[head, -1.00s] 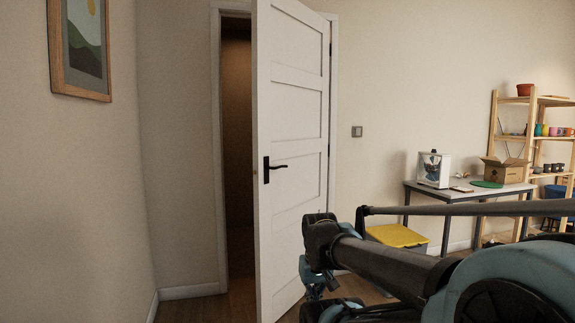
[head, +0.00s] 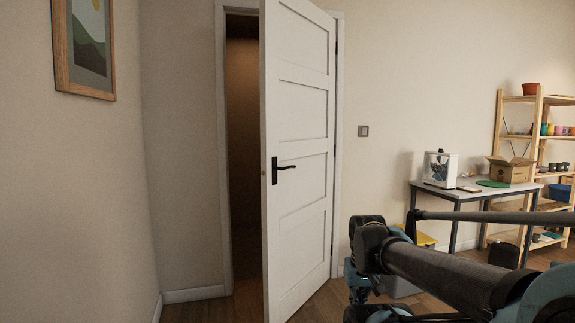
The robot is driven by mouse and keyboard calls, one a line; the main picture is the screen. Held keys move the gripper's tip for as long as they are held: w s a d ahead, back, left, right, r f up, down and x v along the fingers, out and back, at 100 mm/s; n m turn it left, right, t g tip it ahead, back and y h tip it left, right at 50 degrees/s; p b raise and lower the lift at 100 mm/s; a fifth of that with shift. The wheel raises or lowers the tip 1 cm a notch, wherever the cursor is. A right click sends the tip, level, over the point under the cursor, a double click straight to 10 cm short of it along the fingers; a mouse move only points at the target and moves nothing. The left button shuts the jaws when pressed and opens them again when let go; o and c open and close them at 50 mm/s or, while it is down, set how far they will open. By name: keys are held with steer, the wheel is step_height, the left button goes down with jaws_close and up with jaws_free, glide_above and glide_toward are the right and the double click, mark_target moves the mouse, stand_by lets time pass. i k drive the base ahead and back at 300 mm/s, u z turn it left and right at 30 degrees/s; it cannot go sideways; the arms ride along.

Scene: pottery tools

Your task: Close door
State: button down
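A white panelled door (head: 303,115) stands ajar in its white frame (head: 222,150). Its hinges are on the right and its free edge stands out toward me, with a dark gap on the left showing a dim brownish space (head: 245,150). A black lever handle (head: 283,168) sits on the door's left side. My arm reaches in from the lower right, in front of the wall right of the door and apart from the handle. The end of my arm shows only partly at the lower middle, and my gripper's fingers cannot be made out.
A table (head: 463,190) with a cardboard box (head: 508,169) and a white machine stands at the right, beside a wooden shelf (head: 535,150). A yellow-lidded bin (head: 422,238) is partly behind my arm. A framed picture (head: 84,45) hangs on the left wall. Wood floor shows below the door.

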mark_target(298, 44)
steer(key=i, duration=1)
